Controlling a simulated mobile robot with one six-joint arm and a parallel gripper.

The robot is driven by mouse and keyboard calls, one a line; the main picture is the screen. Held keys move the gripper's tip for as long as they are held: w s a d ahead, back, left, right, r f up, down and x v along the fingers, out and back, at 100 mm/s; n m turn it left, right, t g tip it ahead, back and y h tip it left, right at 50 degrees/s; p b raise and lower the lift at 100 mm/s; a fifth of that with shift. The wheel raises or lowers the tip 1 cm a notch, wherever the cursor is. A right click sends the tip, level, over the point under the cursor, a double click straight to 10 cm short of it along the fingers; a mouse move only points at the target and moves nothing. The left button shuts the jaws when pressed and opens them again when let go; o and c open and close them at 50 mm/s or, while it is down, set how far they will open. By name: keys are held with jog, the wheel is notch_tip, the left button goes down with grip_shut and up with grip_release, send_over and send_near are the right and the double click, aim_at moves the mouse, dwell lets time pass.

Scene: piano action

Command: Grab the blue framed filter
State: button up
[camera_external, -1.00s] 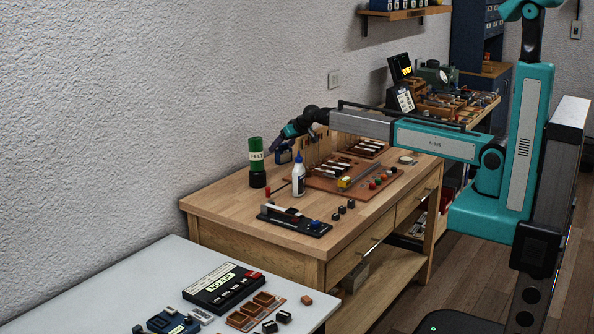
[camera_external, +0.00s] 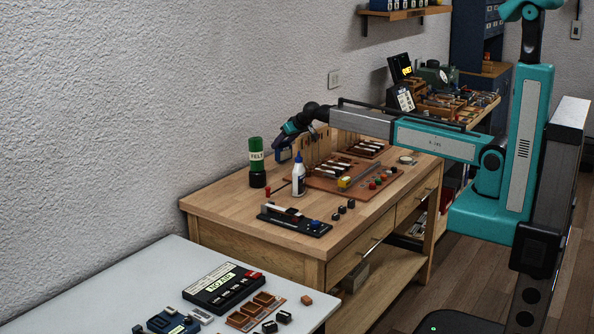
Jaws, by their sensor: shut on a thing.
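The blue framed filter (camera_external: 284,156) is a small dark blue piece at the back of the wooden bench, between the green felt canister and the white glue bottle. My gripper (camera_external: 284,143) is shut on its upper part, reaching down from the upper right. The filter looks held upright close to the bench's back edge. I cannot tell whether its lower edge touches the bench top. The fingertips are small and dark, so the exact grip is hard to see.
The green felt canister (camera_external: 257,161) stands left of the filter and the white glue bottle (camera_external: 298,178) stands in front. A brown board (camera_external: 322,184) with piano parts lies to the right. A black tray (camera_external: 294,221) lies nearer the front. The bench's left end is mostly clear.

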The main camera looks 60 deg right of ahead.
jog(key=shift+r+b, duration=1.1)
jog(key=shift+r, duration=3.3)
